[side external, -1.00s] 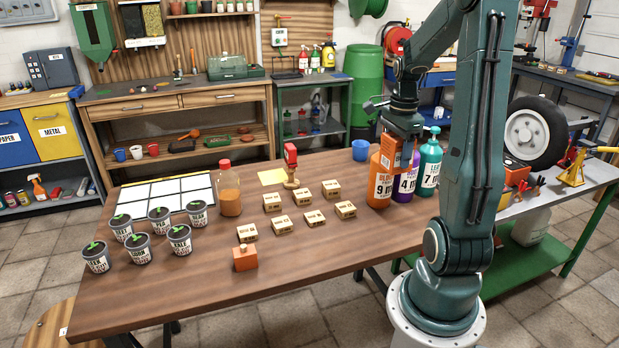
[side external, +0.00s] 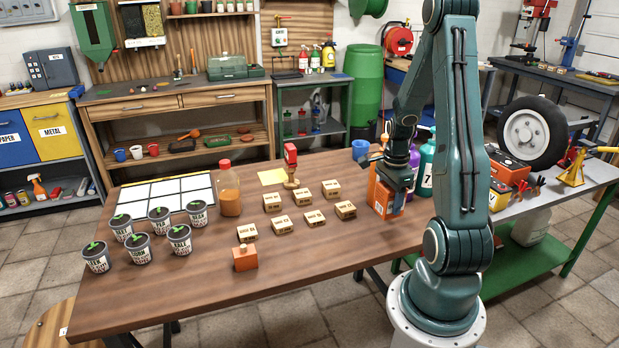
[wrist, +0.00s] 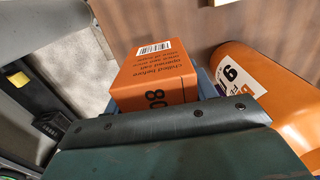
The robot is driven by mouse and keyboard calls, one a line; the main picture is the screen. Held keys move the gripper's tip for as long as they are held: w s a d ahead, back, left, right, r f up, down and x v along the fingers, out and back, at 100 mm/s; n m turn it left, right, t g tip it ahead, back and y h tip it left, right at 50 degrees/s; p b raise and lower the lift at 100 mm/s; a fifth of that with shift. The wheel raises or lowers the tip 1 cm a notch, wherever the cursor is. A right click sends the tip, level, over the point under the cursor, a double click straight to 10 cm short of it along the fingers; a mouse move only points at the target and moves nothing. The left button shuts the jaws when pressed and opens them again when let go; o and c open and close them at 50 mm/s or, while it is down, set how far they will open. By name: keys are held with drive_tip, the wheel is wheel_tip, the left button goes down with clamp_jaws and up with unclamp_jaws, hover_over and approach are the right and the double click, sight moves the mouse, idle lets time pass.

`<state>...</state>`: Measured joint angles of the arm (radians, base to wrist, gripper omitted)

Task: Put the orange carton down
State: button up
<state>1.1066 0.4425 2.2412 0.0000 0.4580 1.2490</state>
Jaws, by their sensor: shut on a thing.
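The orange carton (side external: 382,195) is in my gripper (side external: 397,174), near the right end of the wooden table, in front of the bottles. It looks roughly upright and low over the tabletop; I cannot tell whether its base touches. In the wrist view the carton (wrist: 155,72) shows its barcode and printed face beyond my gripper's dark housing. The fingers are mostly hidden there.
Purple (side external: 413,160) and teal (side external: 426,165) bottles stand behind my gripper. Several small boxes (side external: 345,210) are left of the carton. The table's front middle (side external: 330,255) is clear.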

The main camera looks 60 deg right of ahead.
sight(387, 215)
drive_tip(key=shift+f, duration=1)
drive_tip(key=shift+f, duration=1.9)
drive_tip(key=shift+f, duration=0.1)
drive_tip(key=o, duration=1.6)
drive_tip(key=shift+r, duration=6.05)
